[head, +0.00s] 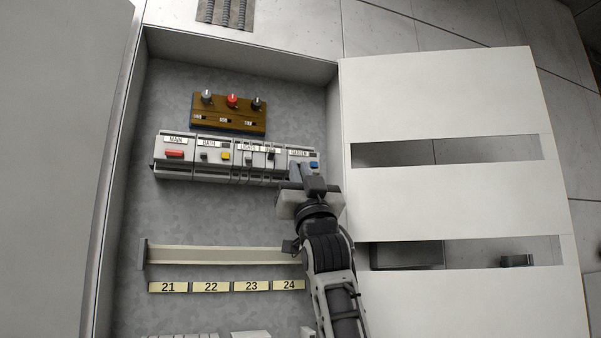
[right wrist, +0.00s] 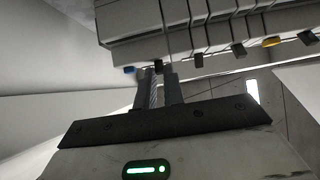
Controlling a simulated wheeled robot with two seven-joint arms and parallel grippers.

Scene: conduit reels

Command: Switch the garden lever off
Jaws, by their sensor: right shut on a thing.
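The garden module (head: 299,153) is the rightmost unit in the row of breakers, with a label reading GARDEN and a blue button (head: 314,165). My right gripper (head: 301,172) reaches up to it from below and covers its lever in the head view. In the right wrist view the two fingertips (right wrist: 158,71) are close together around the small dark garden lever (right wrist: 158,64). The blue button (right wrist: 130,70) lies just left of them. The lever's exact position is hard to tell. My left gripper is not in view.
Left of it sit a red MAIN switch (head: 174,153), dark levers and a yellow button (head: 225,156). A brown knob panel (head: 228,115) is above. A rail (head: 215,255) and numbered labels (head: 210,287) lie below. The slotted white panel (head: 450,200) bounds the right side.

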